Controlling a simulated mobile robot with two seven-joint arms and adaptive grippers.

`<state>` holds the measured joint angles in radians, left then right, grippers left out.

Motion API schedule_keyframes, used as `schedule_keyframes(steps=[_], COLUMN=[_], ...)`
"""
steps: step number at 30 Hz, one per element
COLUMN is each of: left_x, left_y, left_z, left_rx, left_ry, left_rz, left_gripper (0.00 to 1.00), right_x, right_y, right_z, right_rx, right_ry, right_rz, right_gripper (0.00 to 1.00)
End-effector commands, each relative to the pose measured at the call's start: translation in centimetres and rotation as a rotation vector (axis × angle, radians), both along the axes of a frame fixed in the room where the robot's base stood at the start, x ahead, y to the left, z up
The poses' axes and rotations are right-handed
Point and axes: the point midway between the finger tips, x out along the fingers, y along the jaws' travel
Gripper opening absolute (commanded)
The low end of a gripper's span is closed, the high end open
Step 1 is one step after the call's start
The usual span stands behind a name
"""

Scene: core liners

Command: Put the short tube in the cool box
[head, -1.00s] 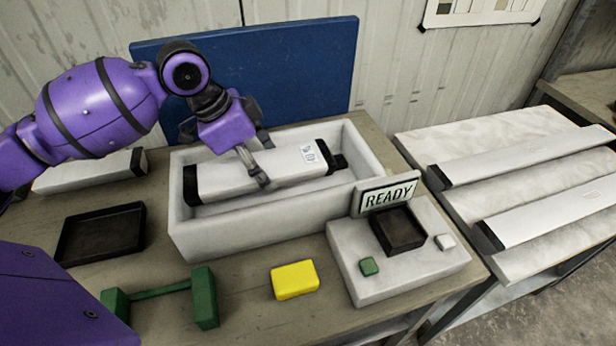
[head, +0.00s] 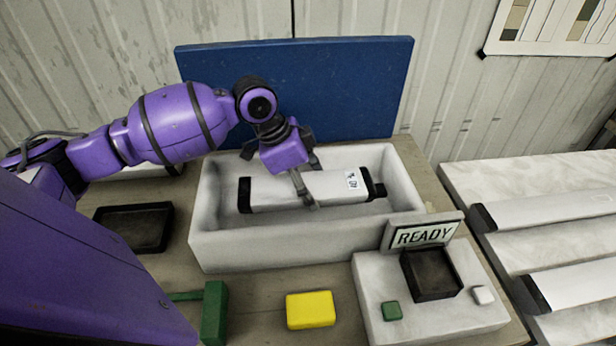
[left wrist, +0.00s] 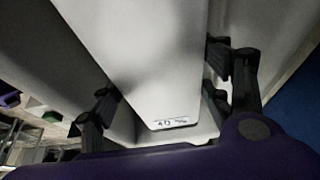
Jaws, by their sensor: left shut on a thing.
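The short tube (head: 270,195) is white with black end caps and a small printed label near its right end. It lies lengthwise inside the open white cool box (head: 290,248), below the rim line. I cannot tell whether it touches the box floor. My left gripper (head: 305,192) reaches down from above and is shut on the tube near its middle; the far finger is mostly hidden. In the left wrist view the tube (left wrist: 145,55) runs between the dark fingers, its label near the bottom. My right gripper is not in view.
A blue panel (head: 300,85) stands upright behind the box. In front are a yellow block (head: 310,310), a green-ended holder (head: 214,312) and a unit with a READY sign (head: 425,236). A black tray (head: 135,228) lies left. Long tubes (head: 560,210) lie on a right-hand table.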

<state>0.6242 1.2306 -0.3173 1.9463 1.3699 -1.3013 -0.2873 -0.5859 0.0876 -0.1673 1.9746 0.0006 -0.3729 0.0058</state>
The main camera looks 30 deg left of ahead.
Motion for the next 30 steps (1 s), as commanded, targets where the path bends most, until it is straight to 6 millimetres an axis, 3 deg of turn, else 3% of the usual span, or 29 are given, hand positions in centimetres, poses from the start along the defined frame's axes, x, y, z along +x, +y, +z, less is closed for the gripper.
schedule_keyframes(steps=[7, 19, 20, 24, 30], left_x=[0.1, 0.1, -0.1, -0.1, -0.1], left_y=[0.0, 0.0, 0.0, 0.0, 0.0], left_z=[-3.2, -3.6, -3.9, -3.9, -3.9], left_rx=[0.0, -0.001, 0.0, 0.001, 0.001], left_ry=[-0.003, -0.004, 0.001, 0.002, 0.002], left_rz=[0.001, 0.0, 0.0, 0.001, 0.001], left_gripper=[0.08, 0.08, 0.72, 0.9, 0.9], right_x=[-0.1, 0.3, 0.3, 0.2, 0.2], right_y=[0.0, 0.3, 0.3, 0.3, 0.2], right_z=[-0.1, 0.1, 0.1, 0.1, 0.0], right_rx=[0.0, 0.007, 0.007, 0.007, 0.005], right_ry=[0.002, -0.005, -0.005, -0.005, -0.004], right_rz=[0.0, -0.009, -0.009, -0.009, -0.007], right_gripper=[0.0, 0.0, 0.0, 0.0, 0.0])
